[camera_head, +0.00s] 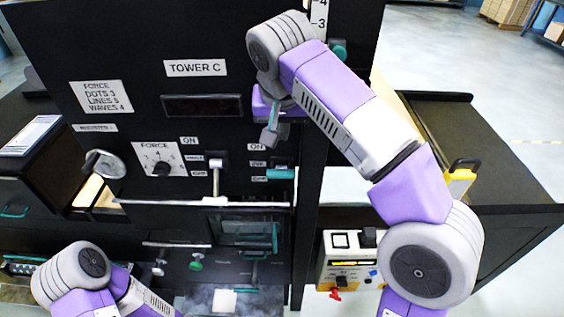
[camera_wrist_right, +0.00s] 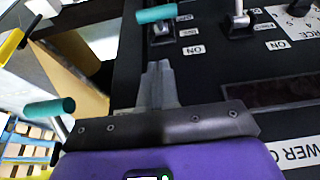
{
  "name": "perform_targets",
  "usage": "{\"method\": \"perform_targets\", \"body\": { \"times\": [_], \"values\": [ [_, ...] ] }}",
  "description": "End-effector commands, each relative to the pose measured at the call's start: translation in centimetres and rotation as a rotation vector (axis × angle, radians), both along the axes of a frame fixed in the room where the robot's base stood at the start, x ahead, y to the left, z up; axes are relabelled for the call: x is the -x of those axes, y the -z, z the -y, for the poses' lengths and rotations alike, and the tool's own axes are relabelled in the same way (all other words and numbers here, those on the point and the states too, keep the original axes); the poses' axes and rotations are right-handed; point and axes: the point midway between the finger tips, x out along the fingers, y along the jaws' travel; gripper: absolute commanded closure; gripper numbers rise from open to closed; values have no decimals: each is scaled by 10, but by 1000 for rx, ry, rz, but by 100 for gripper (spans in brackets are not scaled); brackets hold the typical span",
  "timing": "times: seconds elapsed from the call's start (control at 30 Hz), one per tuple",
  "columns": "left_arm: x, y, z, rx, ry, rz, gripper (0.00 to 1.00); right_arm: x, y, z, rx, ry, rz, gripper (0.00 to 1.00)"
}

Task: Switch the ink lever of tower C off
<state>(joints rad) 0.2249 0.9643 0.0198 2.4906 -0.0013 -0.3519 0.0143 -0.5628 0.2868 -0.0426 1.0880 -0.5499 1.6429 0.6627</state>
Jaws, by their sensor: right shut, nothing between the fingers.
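The black panel of tower C (camera_head: 120,45) carries the white sign "TOWER C" (camera_head: 195,68). Two levers project below its dark display. One has a pale grey handle (camera_head: 215,178); the other, to its right, has a teal handle (camera_head: 281,174), level with the lowest small label beside it. The wrist view also shows the teal handle (camera_wrist_right: 157,14) and the grey lever (camera_wrist_right: 239,15). Small labels do not show which is the ink lever. My right gripper (camera_head: 270,136) is shut and empty, just above the teal lever, apart from it. My left gripper is out of view.
A dial marked FORCE (camera_head: 160,168) sits left of the levers. Another teal knob (camera_head: 338,50) projects at the panel's upper right. A metal rail (camera_head: 200,203) runs below the levers. A white control box (camera_head: 350,262) stands at lower right.

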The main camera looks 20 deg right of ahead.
Motion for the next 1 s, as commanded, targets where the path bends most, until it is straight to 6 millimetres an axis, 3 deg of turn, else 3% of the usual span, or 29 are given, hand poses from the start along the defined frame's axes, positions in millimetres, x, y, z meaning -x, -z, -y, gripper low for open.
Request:
{"method": "perform_targets", "body": {
  "times": [0.03,0.27,0.4,0.63,1.0],
  "values": [
    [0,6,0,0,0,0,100,-4,15,2,1,3,-3,100],
    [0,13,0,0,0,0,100,-21,60,7,2,1,-4,100],
    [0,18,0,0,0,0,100,-12,75,4,0,-2,-1,100],
    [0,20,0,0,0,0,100,-6,89,2,0,-1,0,100],
    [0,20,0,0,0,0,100,-5,91,2,0,0,1,100]
  ]
}}
